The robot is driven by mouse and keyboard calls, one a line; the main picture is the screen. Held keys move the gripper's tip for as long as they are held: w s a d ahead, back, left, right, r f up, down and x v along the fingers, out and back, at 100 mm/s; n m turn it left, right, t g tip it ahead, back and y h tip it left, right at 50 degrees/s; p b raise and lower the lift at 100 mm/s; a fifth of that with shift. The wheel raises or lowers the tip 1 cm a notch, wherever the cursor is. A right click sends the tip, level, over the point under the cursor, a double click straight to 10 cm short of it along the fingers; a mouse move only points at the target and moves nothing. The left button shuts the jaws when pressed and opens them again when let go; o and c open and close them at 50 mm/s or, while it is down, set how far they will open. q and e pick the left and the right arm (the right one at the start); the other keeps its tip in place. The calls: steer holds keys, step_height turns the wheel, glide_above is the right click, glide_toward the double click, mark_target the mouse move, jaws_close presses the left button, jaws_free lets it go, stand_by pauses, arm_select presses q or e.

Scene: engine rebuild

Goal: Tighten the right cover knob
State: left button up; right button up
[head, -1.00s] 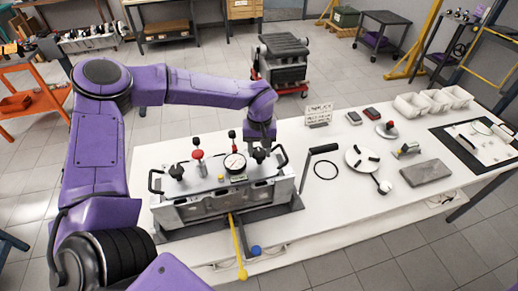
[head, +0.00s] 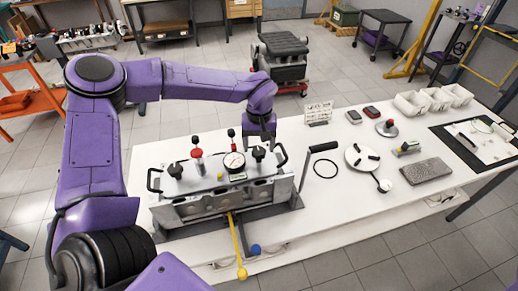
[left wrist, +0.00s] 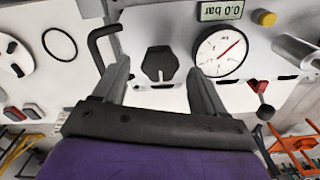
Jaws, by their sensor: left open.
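The right cover knob (head: 258,154) is a black lobed knob on top of the grey engine cover (head: 205,184), just right of the round gauge (head: 234,162). My left gripper (head: 262,143) is at the far side of this knob, pointing down. In the left wrist view the knob (left wrist: 158,63) shows between and beyond the two open fingers (left wrist: 160,76), apart from both. Nothing is held. A matching left knob (head: 175,170) sits at the cover's other end. The gauge (left wrist: 222,50) has a display reading 0.0 bar. My right gripper is not in view.
Red-topped (head: 197,153) and black-topped levers stand near the gauge. A black L-shaped handle (head: 318,150) rises right of the cover. A black ring (head: 325,169), a white disc (head: 362,157) and a grey block (head: 426,171) lie on the white table (head: 335,210). White bins (head: 440,100) stand farther right.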

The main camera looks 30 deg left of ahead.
mark_target(259, 151)
arm_select(q)
step_height(259, 151, up, 9)
steer(key=b, duration=0.1)
steer(key=shift+f+b, duration=0.15)
steer(key=shift+b, duration=0.2)
steer(key=shift+d, duration=0.1)
